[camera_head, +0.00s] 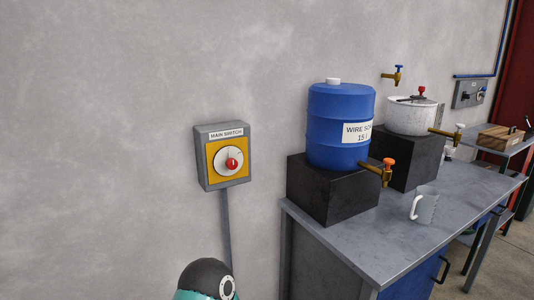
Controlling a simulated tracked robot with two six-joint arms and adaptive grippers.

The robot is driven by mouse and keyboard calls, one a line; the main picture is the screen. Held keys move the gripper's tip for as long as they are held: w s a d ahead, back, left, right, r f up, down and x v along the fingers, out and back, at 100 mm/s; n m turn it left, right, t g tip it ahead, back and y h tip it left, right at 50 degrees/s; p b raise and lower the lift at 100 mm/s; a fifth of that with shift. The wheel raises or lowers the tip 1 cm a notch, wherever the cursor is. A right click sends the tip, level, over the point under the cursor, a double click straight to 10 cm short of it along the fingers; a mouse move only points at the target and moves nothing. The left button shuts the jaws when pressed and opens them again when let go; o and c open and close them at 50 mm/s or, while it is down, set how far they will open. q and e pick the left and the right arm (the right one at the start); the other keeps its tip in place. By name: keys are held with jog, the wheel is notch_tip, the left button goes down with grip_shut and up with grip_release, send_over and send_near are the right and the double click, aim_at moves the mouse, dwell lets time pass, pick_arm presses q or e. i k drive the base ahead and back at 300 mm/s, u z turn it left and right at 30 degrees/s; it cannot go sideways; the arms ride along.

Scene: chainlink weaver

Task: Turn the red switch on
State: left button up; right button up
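The red switch knob (232,164) sits at the centre of a round pale dial (223,156) on a yellow plate. The plate is on the front of a grey wall box (202,163) labelled "MAIN SWITCH". A short pale mark on the knob looks about upright; the small markings around the dial are too small to read. Nothing touches the knob. A rounded black and teal part (207,278), which looks like part of my arm, shows at the bottom edge below the box. Neither gripper is in view.
A grey conduit (226,225) runs down from the box. To the right, a grey metal table (370,240) holds a blue drum (335,110) with a tap on a black block, a speckled pot (405,117) and a white mug (423,206). The wall left of the box is bare.

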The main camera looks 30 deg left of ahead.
aim_at(231, 164)
jog(key=u, duration=0.4)
jog(key=i, duration=1.2)
jog(key=u, duration=0.6)
jog(key=k, duration=0.8)
jog(key=u, duration=0.2)
jog(key=i, duration=1.1)
jog(key=u, duration=0.1)
